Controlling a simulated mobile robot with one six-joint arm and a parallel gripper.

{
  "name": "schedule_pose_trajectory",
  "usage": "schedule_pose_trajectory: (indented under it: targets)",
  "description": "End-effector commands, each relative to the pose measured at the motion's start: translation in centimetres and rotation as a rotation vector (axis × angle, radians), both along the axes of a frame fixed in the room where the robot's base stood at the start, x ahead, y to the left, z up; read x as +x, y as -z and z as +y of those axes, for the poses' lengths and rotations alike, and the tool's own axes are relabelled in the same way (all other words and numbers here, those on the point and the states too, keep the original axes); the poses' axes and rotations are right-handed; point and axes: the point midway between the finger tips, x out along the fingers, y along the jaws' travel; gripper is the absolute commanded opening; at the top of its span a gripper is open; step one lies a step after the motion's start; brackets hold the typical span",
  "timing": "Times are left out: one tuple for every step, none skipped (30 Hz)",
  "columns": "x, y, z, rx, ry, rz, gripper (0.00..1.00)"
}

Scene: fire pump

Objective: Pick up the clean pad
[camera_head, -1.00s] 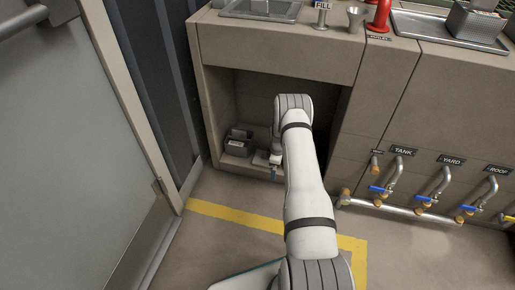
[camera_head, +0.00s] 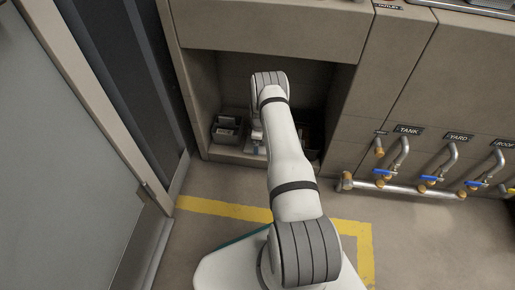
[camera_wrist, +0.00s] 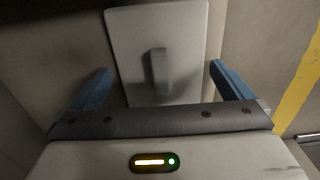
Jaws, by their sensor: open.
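A pale flat pad (camera_wrist: 185,35) with a raised grip (camera_wrist: 158,72) across its middle lies ahead of my gripper in the wrist view. I take it for the clean pad; no label shows on it. My gripper (camera_wrist: 160,69) is open, with one blue finger on each side of the grip and clear space between. I cannot tell whether the fingertips touch the pad. In the head view, my gripper (camera_head: 257,147) is low inside the cabinet recess. My arm hides most of the gripper and the pad there.
A small grey labelled bin (camera_head: 227,130) stands in the recess, left of my gripper. A dark box (camera_head: 313,140) is partly hidden to the right. The recess walls are close. Pipes with blue-handled valves (camera_head: 389,172) line the cabinet front to the right.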

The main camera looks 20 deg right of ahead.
Motion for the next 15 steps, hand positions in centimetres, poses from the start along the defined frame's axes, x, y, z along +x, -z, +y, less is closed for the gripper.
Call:
schedule_pose_trajectory:
  targets:
    - [-0.08, 1.14, 0.03, 0.001, 0.0, 0.001, 1.0]
    - [-0.08, 1.37, 0.02, 0.001, 0.0, 0.001, 1.0]
    - [-0.06, 1.51, 0.02, 0.001, 0.0, 0.001, 1.0]
    - [-0.04, 1.52, 0.0, 0.0, 0.0, 0.0, 1.0]
    - [-0.03, 1.47, -0.01, 0.0, 0.0, 0.0, 1.0]
    - [-0.02, 1.39, -0.01, 0.0, 0.0, 0.0, 1.0]
    - [-0.02, 1.36, -0.01, 0.0, 0.0, 0.0, 1.0]
    - [-0.03, 1.36, -0.01, 0.0, 0.0, 0.0, 1.0]
    - [-0.03, 1.36, -0.01, 0.0, 0.0, 0.0, 1.0]
    - [-0.04, 1.36, -0.01, 0.0, 0.0, 0.0, 0.98]
    - [-0.04, 1.36, -0.01, 0.0, 0.0, 0.0, 0.96]
    - [-0.05, 1.36, 0.0, 0.0, 0.0, 0.0, 0.93]
    - [-0.05, 1.36, 0.0, 0.0, 0.0, 0.0, 0.9]
    - [-0.06, 1.36, -0.01, 0.0, 0.0, 0.0, 0.88]
    - [-0.06, 1.36, -0.01, 0.0, 0.0, 0.0, 0.84]
